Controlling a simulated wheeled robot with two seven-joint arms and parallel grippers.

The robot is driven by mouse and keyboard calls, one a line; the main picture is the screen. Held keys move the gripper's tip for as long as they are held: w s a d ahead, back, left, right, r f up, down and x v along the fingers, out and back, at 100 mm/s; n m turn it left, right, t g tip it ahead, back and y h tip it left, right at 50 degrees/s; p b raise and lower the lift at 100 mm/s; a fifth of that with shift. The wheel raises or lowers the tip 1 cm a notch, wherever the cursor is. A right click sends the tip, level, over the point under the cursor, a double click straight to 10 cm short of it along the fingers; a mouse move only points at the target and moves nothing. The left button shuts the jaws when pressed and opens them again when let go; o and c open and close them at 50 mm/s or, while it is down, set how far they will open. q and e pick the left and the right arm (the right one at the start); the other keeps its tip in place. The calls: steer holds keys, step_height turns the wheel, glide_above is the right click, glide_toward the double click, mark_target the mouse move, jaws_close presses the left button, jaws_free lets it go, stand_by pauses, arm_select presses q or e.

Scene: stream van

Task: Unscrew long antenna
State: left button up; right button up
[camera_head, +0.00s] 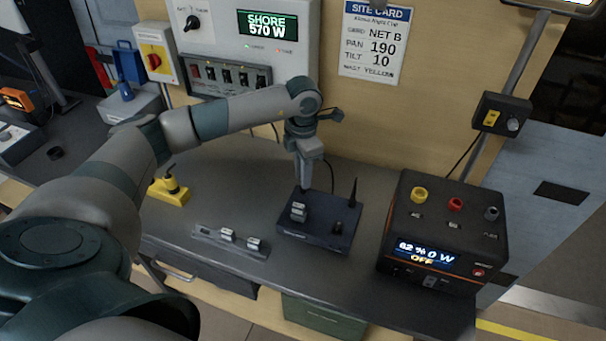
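A dark blue box (318,233) sits on the grey bench. A short black tapered antenna (353,194) stands upright at its back right corner. A small dark stub (338,227) is on its right front part, and small silver pieces (298,212) are on its left part. My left gripper (304,184) points down over the back left of the box. Its fingers look close together, but whether they hold anything is unclear. I cannot make out a separate long antenna; the gripper may hide it. My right gripper is out of view.
A grey rack with silver pieces (230,241) lies left of the box, near the bench's front edge. A yellow stand (169,191) is further left. A black power unit (440,230) with coloured knobs stands close on the right. Wall panels rise behind.

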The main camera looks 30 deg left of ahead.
arm_select(q)
steer(key=shift+c, duration=0.6)
jaws_close()
steer(key=shift+n, duration=2)
steer(key=shift+p, duration=0.3)
steer(key=shift+n, duration=0.4)
